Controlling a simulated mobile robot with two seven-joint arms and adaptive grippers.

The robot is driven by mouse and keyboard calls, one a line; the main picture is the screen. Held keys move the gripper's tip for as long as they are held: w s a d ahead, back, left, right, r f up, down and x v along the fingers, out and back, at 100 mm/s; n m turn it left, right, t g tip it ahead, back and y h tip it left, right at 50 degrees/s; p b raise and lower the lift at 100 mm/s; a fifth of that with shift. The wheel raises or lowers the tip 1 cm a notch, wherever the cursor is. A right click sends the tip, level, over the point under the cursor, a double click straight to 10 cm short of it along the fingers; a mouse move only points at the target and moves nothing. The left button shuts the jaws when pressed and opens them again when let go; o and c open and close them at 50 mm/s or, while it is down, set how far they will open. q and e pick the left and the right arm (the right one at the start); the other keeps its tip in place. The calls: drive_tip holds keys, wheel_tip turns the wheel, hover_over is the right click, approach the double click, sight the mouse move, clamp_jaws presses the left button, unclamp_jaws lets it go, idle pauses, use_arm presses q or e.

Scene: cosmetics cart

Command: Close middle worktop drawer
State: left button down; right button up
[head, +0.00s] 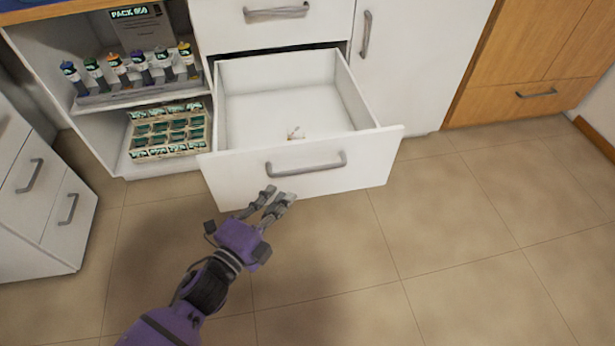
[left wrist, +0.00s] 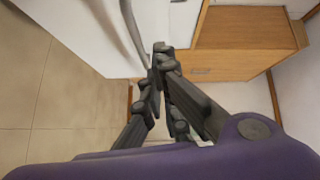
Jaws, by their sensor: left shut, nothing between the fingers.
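The middle worktop drawer (head: 299,170) is pulled out of the white cabinet in the head view, with a grey bar handle (head: 306,164) on its front. My left gripper (head: 279,195) is shut and empty, in front of the lower left part of the drawer front, below the handle. I cannot tell whether it touches the front. The left wrist view shows its closed fingers (left wrist: 162,62) beside a white panel with a curved grey handle (left wrist: 132,30). My right gripper is not in view.
An open shelf with several bottles (head: 138,70) and a box of small packs (head: 165,130) is left of the drawer. A white drawer unit (head: 50,200) stands at far left. A wooden cabinet (head: 540,60) is at right. The tiled floor (head: 450,240) in front is clear.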

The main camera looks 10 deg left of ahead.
sight(303, 171)
use_arm(q)
drive_tip(key=w+d+m, duration=0.1)
drive_tip(key=w, duration=0.3)
drive_tip(key=w+d+b, duration=0.1)
drive_tip(key=w+d, duration=0.1)
drive_tip(key=w, duration=0.1)
drive_tip(key=w+d+m+h+b, duration=0.1)
drive_tip(key=w, duration=0.3)
drive_tip(key=shift+w+d+m, duration=0.2)
drive_tip(key=shift+w+m, duration=0.1)
drive_tip(key=shift+w, duration=0.05)
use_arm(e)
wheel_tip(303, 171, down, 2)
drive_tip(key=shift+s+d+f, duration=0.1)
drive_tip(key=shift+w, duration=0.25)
